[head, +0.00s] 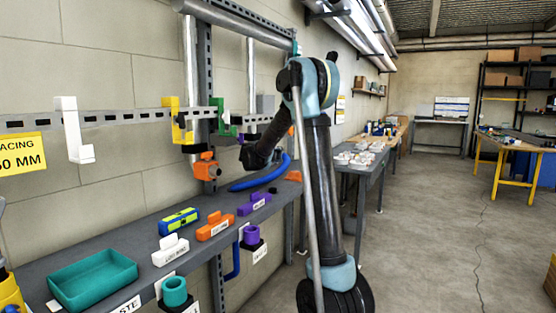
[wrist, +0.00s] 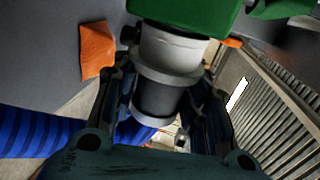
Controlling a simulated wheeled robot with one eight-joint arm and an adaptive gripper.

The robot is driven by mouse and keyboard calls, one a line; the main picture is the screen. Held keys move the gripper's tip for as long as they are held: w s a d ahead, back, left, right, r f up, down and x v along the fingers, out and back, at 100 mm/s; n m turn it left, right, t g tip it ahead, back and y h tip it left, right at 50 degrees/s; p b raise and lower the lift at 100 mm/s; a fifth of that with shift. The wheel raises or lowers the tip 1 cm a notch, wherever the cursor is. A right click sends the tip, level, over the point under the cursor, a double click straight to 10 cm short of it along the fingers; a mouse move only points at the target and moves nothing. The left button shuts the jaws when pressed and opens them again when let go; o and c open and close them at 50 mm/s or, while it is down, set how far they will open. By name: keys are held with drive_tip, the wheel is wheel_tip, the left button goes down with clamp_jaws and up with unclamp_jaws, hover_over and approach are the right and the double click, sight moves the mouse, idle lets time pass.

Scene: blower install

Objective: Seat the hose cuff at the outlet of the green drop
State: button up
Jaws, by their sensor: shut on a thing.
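The green drop's body (wrist: 185,14) fills the top of the wrist view, with a pale grey collar (wrist: 168,50) below it. In the head view the green drop (head: 221,118) hangs at the wall rail, partly hidden by my arm. My gripper (wrist: 166,88) is shut on the hose cuff (wrist: 158,100), a dark cylinder with a grey rim, directly under the collar. They look lined up and close; I cannot tell how deep the cuff sits. The blue ribbed hose (wrist: 40,137) runs off behind my gripper. In the head view my gripper (head: 254,157) is above the hose (head: 262,176).
White (head: 73,130), yellow (head: 175,120) and orange (head: 206,167) fittings are along the rail and pipes at left. Open floor lies at right.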

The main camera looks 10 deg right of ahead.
drive_tip(key=shift+w+a, duration=0.1)
drive_tip(key=shift+a, duration=0.05)
drive_tip(key=o, duration=1.3)
drive_tip(key=v, duration=1.2)
drive_tip(key=shift+f, duration=0.1)
